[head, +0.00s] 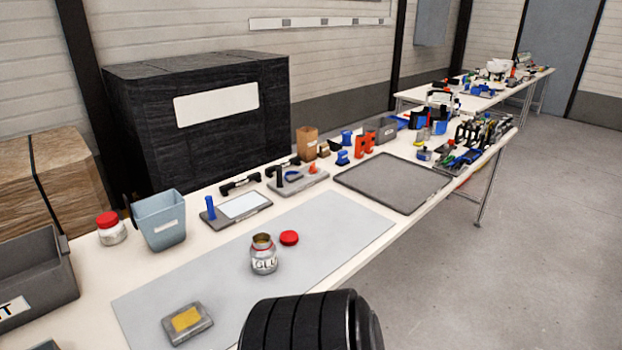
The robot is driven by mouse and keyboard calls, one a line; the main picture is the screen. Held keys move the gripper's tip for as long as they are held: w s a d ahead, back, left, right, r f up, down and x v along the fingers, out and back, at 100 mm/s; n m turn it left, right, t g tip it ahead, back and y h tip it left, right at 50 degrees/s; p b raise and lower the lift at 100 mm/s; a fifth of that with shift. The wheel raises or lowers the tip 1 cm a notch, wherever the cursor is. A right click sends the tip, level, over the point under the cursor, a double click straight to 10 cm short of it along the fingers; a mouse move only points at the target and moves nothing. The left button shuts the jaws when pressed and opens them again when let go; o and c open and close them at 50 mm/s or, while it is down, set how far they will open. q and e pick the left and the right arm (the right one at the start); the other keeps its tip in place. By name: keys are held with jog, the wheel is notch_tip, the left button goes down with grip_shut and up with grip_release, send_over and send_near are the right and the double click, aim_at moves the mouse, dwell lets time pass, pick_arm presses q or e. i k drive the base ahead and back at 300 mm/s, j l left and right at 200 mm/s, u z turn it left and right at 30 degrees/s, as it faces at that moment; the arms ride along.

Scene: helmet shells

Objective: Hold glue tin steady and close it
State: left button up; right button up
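The glue tin (264,258) stands upright on the pale grey mat (340,232). It is a small silver can with "GLUE" lettering on its front. Its top is open, and the brownish inside shows. A red lid (289,238) lies flat on the mat just right of the tin and behind it, apart from it. Neither of my grippers shows in the head view, and nothing is holding the tin or the lid.
A grey block with a yellow pad (187,321) lies on the mat's front left. A red-lidded jar (111,230) and blue-grey bin (162,221) stand at left. A tablet-like board (237,207) and dark tray (390,182) lie behind.

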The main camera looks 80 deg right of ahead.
aim_at(262, 250)
jog(key=z, duration=2.35)
